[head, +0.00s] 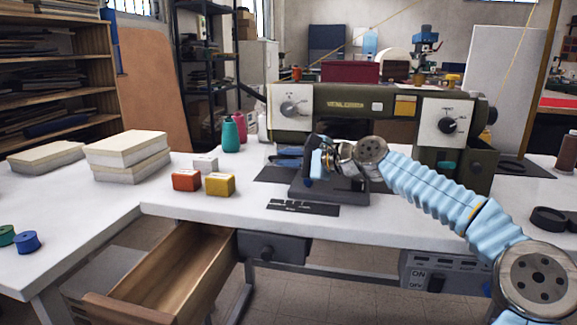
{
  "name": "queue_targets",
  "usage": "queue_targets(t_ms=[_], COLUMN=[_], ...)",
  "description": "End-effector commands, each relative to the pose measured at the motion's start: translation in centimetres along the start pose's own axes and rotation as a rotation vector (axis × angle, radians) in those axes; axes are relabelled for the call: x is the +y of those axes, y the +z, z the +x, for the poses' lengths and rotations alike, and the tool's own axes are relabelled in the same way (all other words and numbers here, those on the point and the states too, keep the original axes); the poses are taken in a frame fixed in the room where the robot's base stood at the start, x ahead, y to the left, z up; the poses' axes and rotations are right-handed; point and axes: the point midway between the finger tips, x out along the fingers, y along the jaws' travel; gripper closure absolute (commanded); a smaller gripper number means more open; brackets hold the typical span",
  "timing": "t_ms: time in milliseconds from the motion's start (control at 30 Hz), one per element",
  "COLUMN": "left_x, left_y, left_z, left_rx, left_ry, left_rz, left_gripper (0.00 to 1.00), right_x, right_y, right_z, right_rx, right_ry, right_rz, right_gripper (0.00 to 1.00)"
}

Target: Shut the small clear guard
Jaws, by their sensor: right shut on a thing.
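The sewing machine (345,110) is dark green with cream end panels and stands on the white table. My right gripper (287,157) is at its left end, below the head, low over the machine's dark base. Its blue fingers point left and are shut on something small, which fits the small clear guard. The guard itself is too small and see-through to make out, and the gripper partly covers that spot, so I cannot tell how far it is swung. My left gripper is not in view.
An orange box (186,180), a yellow box (219,184) and a white box (205,163) stand left of the machine. Behind them is a teal thread cone (230,135). Stacked pads (128,150) lie farther left. An open wooden drawer (165,277) juts out below the table edge.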

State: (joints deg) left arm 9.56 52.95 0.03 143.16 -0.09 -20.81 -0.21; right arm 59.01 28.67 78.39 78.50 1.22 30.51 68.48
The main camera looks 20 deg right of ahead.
Motion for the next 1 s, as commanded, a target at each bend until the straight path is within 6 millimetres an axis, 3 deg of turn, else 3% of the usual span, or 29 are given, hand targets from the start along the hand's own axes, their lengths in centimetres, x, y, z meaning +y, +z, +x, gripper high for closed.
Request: queue_targets(t_ms=[200,233,333,733,1000], left_x=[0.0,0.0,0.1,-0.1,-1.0], left_y=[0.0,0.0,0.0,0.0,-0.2], left_z=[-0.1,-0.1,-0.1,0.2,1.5], left_rx=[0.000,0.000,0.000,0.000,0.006], left_ry=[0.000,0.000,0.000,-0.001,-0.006], left_rz=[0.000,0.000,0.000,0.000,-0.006], left_gripper=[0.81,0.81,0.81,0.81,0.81], right_x=[-0.1,-0.1,-0.1,0.0,0.2], right_y=[0.1,0.1,0.1,-0.1,-0.4], right_z=[0.0,0.0,0.0,-0.8,-5.7], right_rx=[0.000,0.000,0.000,0.003,0.009], right_ry=[0.001,0.001,0.001,0.000,0.000], right_rz=[0.000,0.000,0.000,0.000,0.000], right_gripper=[1.00,0.80,0.65,0.64,0.64])
